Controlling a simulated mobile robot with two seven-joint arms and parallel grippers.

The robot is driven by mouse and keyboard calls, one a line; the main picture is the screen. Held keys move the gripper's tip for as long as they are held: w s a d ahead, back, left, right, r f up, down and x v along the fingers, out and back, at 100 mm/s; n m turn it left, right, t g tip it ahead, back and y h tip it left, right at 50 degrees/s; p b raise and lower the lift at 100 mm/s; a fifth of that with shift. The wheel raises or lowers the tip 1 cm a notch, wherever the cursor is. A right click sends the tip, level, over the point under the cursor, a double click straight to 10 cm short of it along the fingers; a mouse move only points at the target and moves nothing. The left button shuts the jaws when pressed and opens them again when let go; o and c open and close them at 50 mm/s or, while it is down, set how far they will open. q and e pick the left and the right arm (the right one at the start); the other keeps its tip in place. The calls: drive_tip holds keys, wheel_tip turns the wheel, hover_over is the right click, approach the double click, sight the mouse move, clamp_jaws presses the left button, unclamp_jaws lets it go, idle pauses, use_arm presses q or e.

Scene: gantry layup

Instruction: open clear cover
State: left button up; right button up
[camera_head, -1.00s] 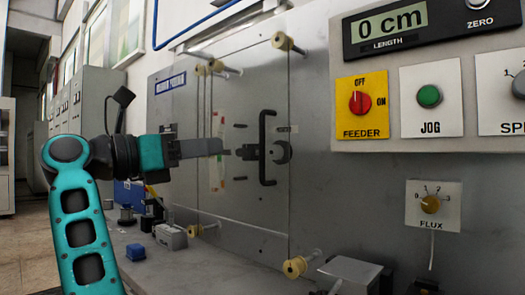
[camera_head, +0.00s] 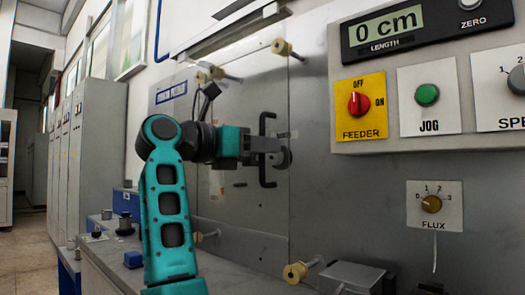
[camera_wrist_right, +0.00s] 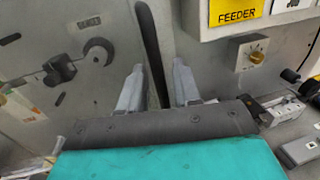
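The clear cover (camera_head: 245,215) is a see-through upright panel on the grey machine wall, held at its corners by cream-coloured knobs. Its black bar handle (camera_head: 267,182) stands vertical near its right edge. The cover lies flat against the wall, closed. My right gripper (camera_head: 278,147) is at the handle's middle. In the right wrist view, the right gripper's (camera_wrist_right: 156,85) two fingers are apart, one on each side of the handle (camera_wrist_right: 150,45), with gaps visible. I cannot tell whether either finger touches it. My left gripper is out of view.
A control panel with a yellow feeder switch (camera_head: 360,105) and a green jog button (camera_head: 427,95) juts out at the right. A flux dial (camera_head: 432,204) is below it. Cream knobs (camera_head: 295,272) stick out near the cover's corners. A blue block (camera_head: 133,259) sits on the ledge.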

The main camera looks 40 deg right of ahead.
drive_tip(key=shift+d, duration=0.25)
clamp_jaws()
idle(0.4)
